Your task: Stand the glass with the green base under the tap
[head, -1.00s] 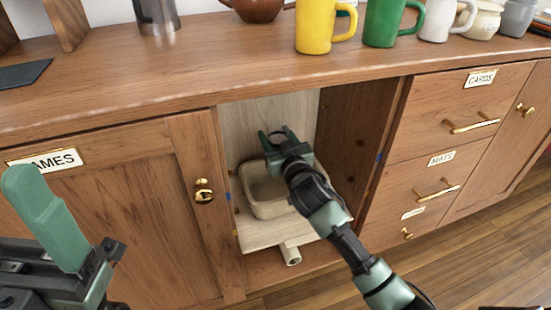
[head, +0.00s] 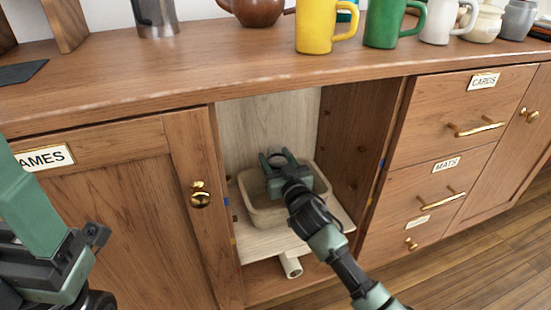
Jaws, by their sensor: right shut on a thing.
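My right gripper (head: 277,157) reaches into the open cabinet bay, over the pale basin (head: 253,216). Its fingers are apart and shut on a small see-through thing, apparently the glass (head: 279,161). The fingers and wrist cover most of it, so its green base does not show. I cannot tell whether it touches the basin floor. I see no clear tap in this view. My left gripper (head: 35,205) is cut by the left edge, with one green finger plain, and its opening does not show.
The bay has a left door post, a right side wall and a pale shelf (head: 255,243) with a short pipe (head: 290,266) below. A yellow mug (head: 314,26), a green mug (head: 383,24) and other vessels stand on the worktop (head: 200,75) above.

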